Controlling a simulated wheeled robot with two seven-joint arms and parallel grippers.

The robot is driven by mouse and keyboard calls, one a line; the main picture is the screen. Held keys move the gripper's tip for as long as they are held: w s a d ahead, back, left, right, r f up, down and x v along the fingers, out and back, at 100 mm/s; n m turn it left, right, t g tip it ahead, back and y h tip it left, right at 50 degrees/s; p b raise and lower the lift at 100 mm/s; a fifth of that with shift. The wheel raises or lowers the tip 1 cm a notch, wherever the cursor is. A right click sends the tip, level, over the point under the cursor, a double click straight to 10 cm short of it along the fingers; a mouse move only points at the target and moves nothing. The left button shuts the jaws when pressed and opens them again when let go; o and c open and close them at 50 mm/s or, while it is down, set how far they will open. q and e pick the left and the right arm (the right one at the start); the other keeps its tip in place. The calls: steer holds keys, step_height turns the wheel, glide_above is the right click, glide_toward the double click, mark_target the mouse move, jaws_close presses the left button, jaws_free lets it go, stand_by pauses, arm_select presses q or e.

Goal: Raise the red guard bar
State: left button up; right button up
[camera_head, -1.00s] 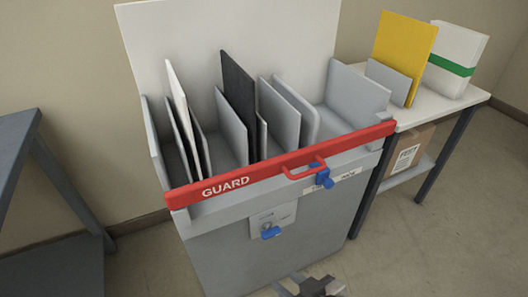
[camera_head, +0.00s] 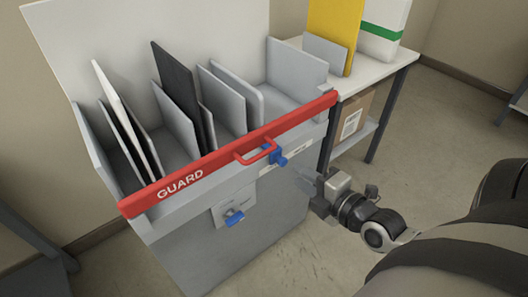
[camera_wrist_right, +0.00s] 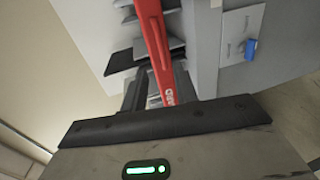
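The red guard bar (camera_head: 215,165), marked GUARD, lies across the front top edge of a grey cabinet (camera_head: 205,262). A red loop handle (camera_head: 258,153) sticks out from its front, right of the middle. A blue knob (camera_head: 279,158) sits just beside and below the handle. My right gripper (camera_head: 309,185) is right of the cabinet front, below and apart from the bar and handle. In the right wrist view the bar (camera_wrist_right: 153,40) shows beyond the gap between the dark fingers, which look open and empty. My left gripper is not in view.
Grey dividers and upright panels, one yellowish-white and one dark (camera_head: 178,85), stand behind the bar. A lower blue knob (camera_head: 234,217) is on the cabinet front. A side table (camera_head: 375,72) holds a yellow panel (camera_head: 336,30) and a white pack (camera_head: 384,28). Floor right of the cabinet is clear.

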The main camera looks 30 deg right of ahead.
mark_target(265, 154)
steer(key=x, duration=1.4)
steer(key=shift+a, duration=0.15)
jaws_close()
